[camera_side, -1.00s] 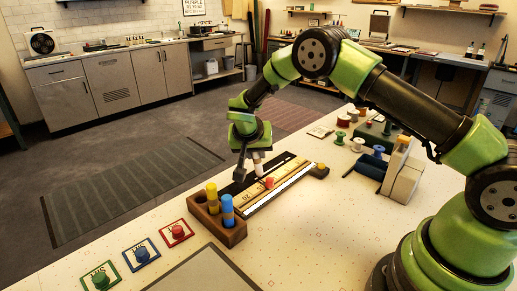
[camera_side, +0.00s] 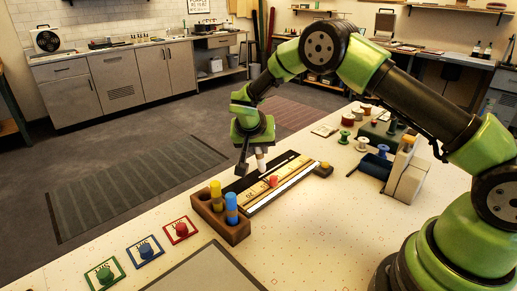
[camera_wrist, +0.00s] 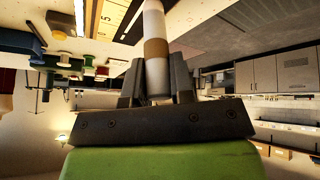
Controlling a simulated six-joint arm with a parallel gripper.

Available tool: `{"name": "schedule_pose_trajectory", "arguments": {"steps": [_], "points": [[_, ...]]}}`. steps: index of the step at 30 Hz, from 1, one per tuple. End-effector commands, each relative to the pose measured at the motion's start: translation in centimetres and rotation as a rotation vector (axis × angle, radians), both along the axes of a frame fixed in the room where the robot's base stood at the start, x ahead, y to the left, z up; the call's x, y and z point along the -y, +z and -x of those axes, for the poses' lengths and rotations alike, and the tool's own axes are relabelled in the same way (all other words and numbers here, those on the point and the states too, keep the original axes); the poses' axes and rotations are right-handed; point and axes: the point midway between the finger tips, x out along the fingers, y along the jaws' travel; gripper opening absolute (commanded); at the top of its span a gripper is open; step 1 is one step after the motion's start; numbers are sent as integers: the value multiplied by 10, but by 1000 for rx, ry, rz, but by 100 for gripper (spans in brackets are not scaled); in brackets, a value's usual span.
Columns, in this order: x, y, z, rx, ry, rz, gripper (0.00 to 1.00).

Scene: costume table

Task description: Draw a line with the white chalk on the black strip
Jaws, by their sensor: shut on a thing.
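My gripper (camera_side: 259,157) is shut on the white chalk (camera_side: 261,164), which points down over the black strip (camera_side: 240,185) on the table. In the wrist view the chalk (camera_wrist: 153,22) shows white with a tan band, between the two fingers (camera_wrist: 154,88). Its tip is out of that frame, and I cannot tell whether it touches the strip. The black strip lies along the far side of the pale ruler (camera_side: 258,193) and is partly hidden by my gripper. No chalk mark is clear on its visible part.
A red knob (camera_side: 273,181) sits on the ruler. A brown wooden holder (camera_side: 233,232) with yellow and blue sticks stands at the strip's near left end. Thread spools (camera_side: 362,144) stand farther right.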

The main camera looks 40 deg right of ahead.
Motion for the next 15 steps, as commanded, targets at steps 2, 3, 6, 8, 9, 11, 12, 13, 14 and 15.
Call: {"name": "schedule_pose_trajectory", "arguments": {"steps": [2,3,6,8,9,11,12,13,14,15], "points": [[0,6,0,3,-2,-1,0],[0,9,0,2,-1,0,0],[0,15,0,3,-2,-1,0],[0,19,0,3,-2,-1,0],[0,21,0,2,-2,0,0],[0,25,0,2,-2,0,0],[0,28,0,3,-1,0,0],[0,30,0,3,-1,0,0],[1,32,0,3,-1,0,0],[1,34,0,3,-2,1,0]]}}
